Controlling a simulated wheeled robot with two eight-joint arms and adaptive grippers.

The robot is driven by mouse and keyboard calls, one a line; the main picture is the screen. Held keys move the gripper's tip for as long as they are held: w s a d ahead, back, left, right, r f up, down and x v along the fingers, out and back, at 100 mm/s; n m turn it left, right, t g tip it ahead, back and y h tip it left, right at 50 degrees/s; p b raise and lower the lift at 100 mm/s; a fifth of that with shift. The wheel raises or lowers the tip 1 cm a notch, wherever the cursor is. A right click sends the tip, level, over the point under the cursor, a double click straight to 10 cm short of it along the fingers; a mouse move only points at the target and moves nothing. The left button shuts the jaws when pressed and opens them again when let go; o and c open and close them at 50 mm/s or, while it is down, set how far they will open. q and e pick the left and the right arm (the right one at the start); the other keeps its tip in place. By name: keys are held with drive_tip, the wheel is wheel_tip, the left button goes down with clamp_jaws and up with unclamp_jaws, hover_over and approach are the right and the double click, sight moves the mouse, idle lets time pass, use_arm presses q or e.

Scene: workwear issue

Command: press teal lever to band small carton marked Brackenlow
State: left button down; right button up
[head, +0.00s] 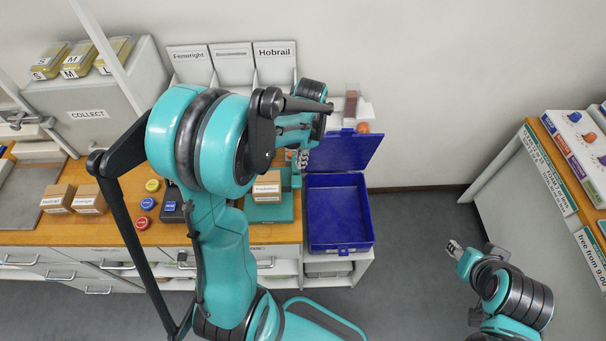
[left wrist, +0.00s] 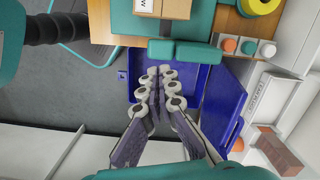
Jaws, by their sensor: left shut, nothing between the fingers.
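A small carton (head: 267,185) with a white label, too small to read surely, sits on the teal banding machine (head: 268,213) on the wooden counter. In the left wrist view the carton (left wrist: 172,8) shows at the top edge on the teal machine (left wrist: 150,28). A teal lever pad (left wrist: 178,53) sticks out from the machine's side. My left gripper (left wrist: 158,73) is shut and empty, its tips just short of the pad; contact cannot be told. In the head view my left gripper (head: 302,158) is beside the machine, partly hidden by my arm. My right gripper (head: 453,247) is away over the floor.
An open blue crate (head: 340,247) with raised lid stands right of the machine. Two more cartons (head: 57,198) (head: 89,199) stand at left on the counter.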

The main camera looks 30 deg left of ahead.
sight(298, 180)
use_arm(q)
drive_tip(key=shift+a, duration=0.1)
drive_tip(key=shift+f, duration=0.15)
drive_tip(key=shift+s+a+f+b, duration=0.1)
drive_tip(key=shift+f+b, duration=1.1)
drive_tip(key=shift+f, duration=0.5)
drive_tip(key=shift+s+a+f+b, duration=0.1)
drive_tip(key=shift+f+b, duration=1.1)
drive_tip(key=shift+f, duration=0.5)
